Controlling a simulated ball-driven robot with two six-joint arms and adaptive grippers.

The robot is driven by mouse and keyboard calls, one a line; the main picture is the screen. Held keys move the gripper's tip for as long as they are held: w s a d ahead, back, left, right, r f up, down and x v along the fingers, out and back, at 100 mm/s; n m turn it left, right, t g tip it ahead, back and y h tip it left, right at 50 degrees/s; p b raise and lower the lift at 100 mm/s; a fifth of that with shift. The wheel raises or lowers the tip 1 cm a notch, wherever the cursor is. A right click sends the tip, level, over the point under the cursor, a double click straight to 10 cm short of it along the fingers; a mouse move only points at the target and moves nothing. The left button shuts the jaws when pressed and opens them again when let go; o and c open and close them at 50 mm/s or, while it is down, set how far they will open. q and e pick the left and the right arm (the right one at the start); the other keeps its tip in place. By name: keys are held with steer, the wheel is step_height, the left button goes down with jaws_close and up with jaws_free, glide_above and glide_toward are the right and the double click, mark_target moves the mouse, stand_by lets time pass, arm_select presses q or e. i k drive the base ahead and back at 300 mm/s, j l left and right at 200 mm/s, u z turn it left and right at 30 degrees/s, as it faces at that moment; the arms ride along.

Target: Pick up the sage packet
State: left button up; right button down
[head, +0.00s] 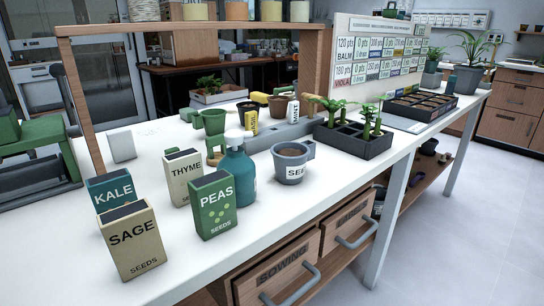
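The sage packet (132,241) is a beige box with dark lettering "SAGE SEEDS". It stands upright on the white table (262,208) at the near left, close to the front edge. It partly hides the teal kale packet (109,189) behind it. The green peas packet (213,206) stands to its right. The cream thyme packet (184,173) stands further back. Neither of my grippers shows in the head view.
A teal bottle (237,172) stands just behind the peas packet, and a grey cup (291,164) marked "SEE…" is right of it. Seedling trays (352,142) stand further right. A wooden frame (80,100) rises behind the packets. Drawers (278,279) are below the tabletop.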

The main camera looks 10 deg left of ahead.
mark_target(130, 232)
steer(key=u, duration=1.2)
